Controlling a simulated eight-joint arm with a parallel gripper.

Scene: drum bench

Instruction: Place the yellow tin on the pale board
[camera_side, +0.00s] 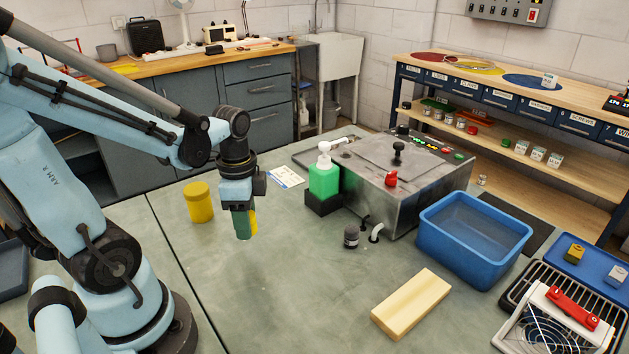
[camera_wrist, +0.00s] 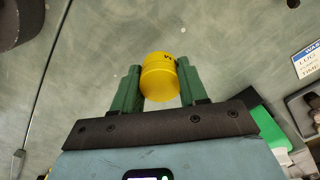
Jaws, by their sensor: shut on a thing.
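My gripper (camera_side: 244,226) (camera_wrist: 160,88) points down with its green fingers shut on a small yellow tin (camera_wrist: 160,78). In the side view only a sliver of this tin (camera_side: 254,221) shows beside the green fingers; the rest is hidden. The tin appears held above the grey bench, but the exact gap is hard to tell. The pale board (camera_side: 411,303) lies flat and bare on the bench, to the right of and nearer the side camera than my gripper. It is not in the wrist view.
A larger yellow lidded jar (camera_side: 198,203) stands left of my gripper. A green pump bottle (camera_side: 323,180) and metal machine (camera_side: 400,190) stand to the right. Open bench lies between gripper and board.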

